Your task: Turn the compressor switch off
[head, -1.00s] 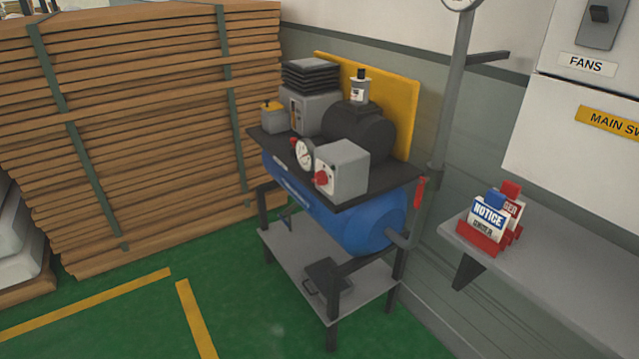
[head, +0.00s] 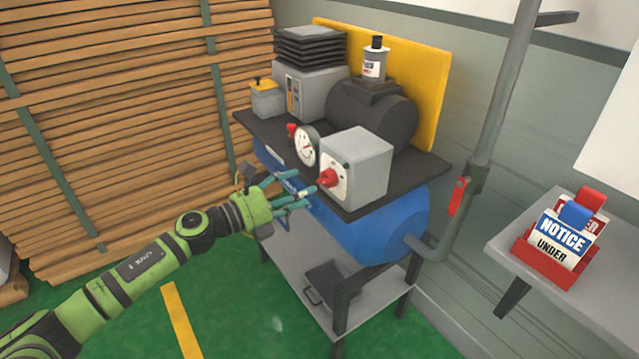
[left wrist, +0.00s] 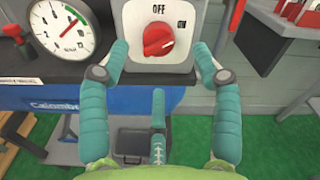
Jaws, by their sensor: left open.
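The compressor (head: 350,215) has a blue tank under a dark top plate. A grey switch box (head: 362,165) on the plate carries a red rotary knob (head: 328,178) on its front. In the left wrist view the red knob (left wrist: 158,39) sits below the OFF label, its pointer slanting up to the right, toward a second small mark, not at OFF. My left gripper (head: 305,194) is open, its teal fingers reaching toward the box front. In the left wrist view its fingertips stand either side of the knob, apart from it. My right gripper is not in view.
A round gauge (head: 306,147) stands left of the box. A red-handled valve (head: 457,197) and grey pipe are at the right. A shelf (head: 510,248) holds a NOTICE sign stand (head: 562,240). Stacked boards (head: 120,120) fill the left. Green floor lies in front.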

